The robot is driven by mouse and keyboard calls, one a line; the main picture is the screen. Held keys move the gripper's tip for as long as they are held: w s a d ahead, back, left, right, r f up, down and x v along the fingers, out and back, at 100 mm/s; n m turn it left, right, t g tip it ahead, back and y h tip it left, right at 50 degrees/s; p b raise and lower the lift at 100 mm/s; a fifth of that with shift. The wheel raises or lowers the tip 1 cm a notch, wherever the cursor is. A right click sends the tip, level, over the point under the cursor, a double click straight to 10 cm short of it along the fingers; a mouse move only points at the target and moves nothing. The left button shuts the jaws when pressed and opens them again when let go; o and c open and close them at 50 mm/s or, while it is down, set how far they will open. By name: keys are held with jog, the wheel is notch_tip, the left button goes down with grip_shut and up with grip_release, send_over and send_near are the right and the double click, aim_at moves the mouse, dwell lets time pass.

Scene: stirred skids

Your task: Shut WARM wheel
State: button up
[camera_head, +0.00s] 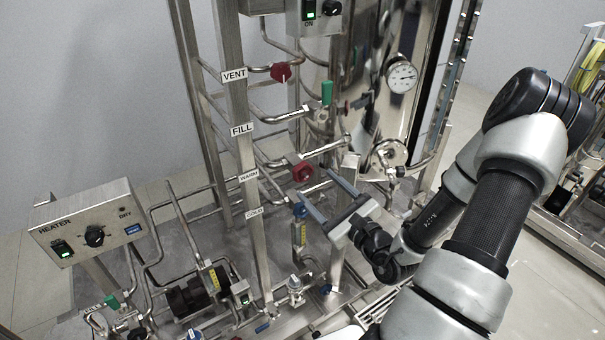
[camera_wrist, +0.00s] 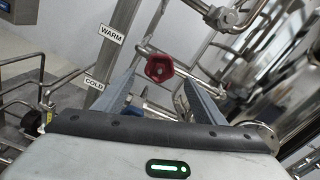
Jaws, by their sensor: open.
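The WARM wheel is a small red handwheel (camera_head: 302,171) on a pipe at the level of the WARM label (camera_head: 249,176), to the label's right. In the wrist view the red wheel (camera_wrist: 159,68) shows face-on, just beyond and between my fingertips, with the WARM label (camera_wrist: 112,34) at its upper left. My gripper (camera_head: 327,200) is open and empty, its two fingers pointing toward the wheel from the lower right. The wheel appears apart from both fingers. Its open or shut position cannot be told.
Another red wheel (camera_head: 281,72) sits higher by the VENT label (camera_head: 234,75). A blue knob (camera_head: 300,211) lies below the red wheel, near the COLD label (camera_head: 254,213). Steel pipes and posts crowd around; a shiny tank (camera_head: 375,130) stands behind.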

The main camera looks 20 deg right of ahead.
aim_at(305, 175)
jog(key=w, duration=0.2)
jog(key=w+a, duration=0.1)
jog(key=w, duration=0.5)
jog(key=shift+a+b, duration=0.3)
jog(key=shift+b, duration=0.1)
jog(key=c, duration=1)
